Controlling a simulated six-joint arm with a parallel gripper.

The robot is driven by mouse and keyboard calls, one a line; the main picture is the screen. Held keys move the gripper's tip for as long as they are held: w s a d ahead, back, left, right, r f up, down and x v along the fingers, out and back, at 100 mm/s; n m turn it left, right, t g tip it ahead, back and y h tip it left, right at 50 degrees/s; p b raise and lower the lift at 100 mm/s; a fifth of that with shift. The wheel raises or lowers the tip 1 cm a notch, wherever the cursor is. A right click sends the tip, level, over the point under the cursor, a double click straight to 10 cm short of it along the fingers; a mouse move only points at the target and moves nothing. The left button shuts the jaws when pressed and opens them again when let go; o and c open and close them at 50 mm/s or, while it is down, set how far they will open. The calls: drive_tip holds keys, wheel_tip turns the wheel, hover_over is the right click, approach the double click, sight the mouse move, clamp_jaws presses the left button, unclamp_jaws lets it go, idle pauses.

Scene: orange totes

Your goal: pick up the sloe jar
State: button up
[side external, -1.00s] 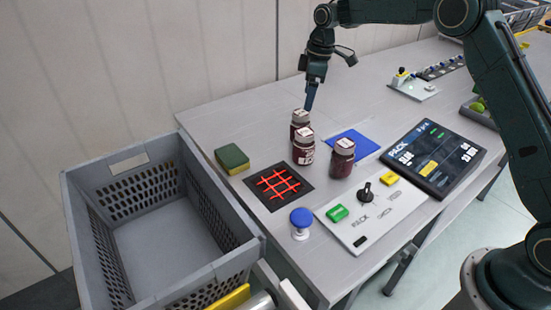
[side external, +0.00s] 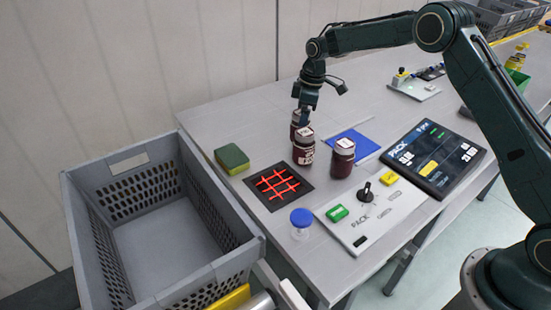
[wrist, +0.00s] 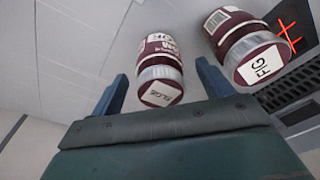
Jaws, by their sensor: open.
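Three dark red jars with pale lids stand on the grey table. The back jar (side external: 296,127) is partly hidden by my gripper (side external: 304,115), which points down at it. In the wrist view this jar (wrist: 160,60) is between the two open fingers of my gripper (wrist: 162,73), with a gap on both sides. Its lid word is tilted and hard to read; it may be SLOE. The middle jar (side external: 303,154) stands close in front; in the wrist view it appears to be the jar marked FIG (wrist: 245,45). The third jar (side external: 341,161) stands to the right, its label unreadable.
A grey crate (side external: 85,185) is at the left. A black pad with a red grid (side external: 278,187), a green and yellow sponge (side external: 231,157) and a button panel (side external: 362,213) lie around the jars. A blue mat (side external: 355,143) and tablet (side external: 435,155) are at the right.

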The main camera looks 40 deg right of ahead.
drive_tip(key=shift+w+a+f, duration=0.1)
drive_tip(key=shift+f, duration=0.65)
drive_tip(key=shift+w+a+f, duration=0.1)
drive_tip(key=shift+f, duration=0.6)
drive_tip(key=shift+c, duration=0.5)
drive_tip(key=c, duration=1.2)
drive_tip(key=shift+r, duration=0.15)
drive_tip(key=shift+r, duration=4.9)
drive_tip(key=shift+r, duration=0.15)
